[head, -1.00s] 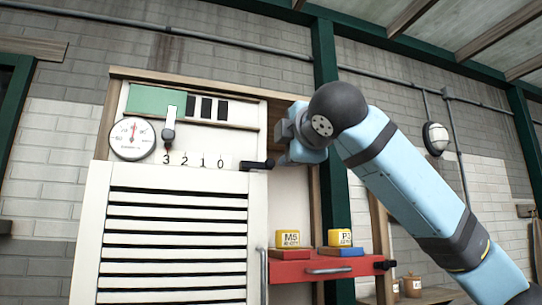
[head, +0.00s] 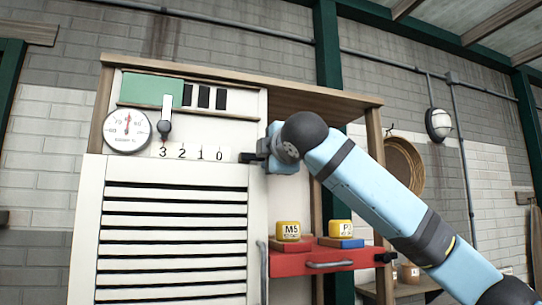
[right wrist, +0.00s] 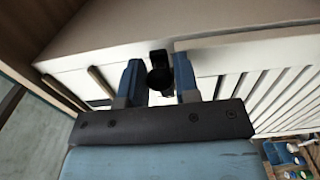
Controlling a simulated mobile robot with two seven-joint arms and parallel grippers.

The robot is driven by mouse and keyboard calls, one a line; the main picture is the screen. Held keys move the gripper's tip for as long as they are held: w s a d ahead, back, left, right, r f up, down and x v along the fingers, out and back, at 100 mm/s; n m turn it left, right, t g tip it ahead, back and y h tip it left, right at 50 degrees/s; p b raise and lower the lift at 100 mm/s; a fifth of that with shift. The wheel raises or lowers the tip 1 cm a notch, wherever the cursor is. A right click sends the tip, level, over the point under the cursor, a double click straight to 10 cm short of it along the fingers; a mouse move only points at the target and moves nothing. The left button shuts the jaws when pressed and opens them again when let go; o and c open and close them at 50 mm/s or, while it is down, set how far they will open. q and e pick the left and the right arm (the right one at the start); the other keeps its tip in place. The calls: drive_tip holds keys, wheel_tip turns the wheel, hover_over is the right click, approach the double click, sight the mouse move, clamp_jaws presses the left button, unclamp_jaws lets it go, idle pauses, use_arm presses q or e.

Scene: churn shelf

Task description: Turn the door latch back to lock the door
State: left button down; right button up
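The white louvred door (head: 92,230) stands shut in the cabinet front. Its black latch (head: 247,157) sits at the door's top right corner, partly hidden by my right gripper (head: 262,155) in the head view. In the right wrist view the latch (right wrist: 160,72) is a dark knob with a short lever, between the two blue fingers of my right gripper (right wrist: 159,82). The fingers are apart, one on each side of the latch; I cannot tell whether either touches it. My left gripper is not in view.
A round gauge (head: 127,131), a lever (head: 165,121) and number marks are above the door. A red drawer shelf (head: 312,263) carries two yellow blocks, M5 (head: 288,231) and P3 (head: 341,229), right of the door. A round basket (head: 403,166) is behind my arm.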

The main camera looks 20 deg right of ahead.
drive_tip(key=c, duration=0.4)
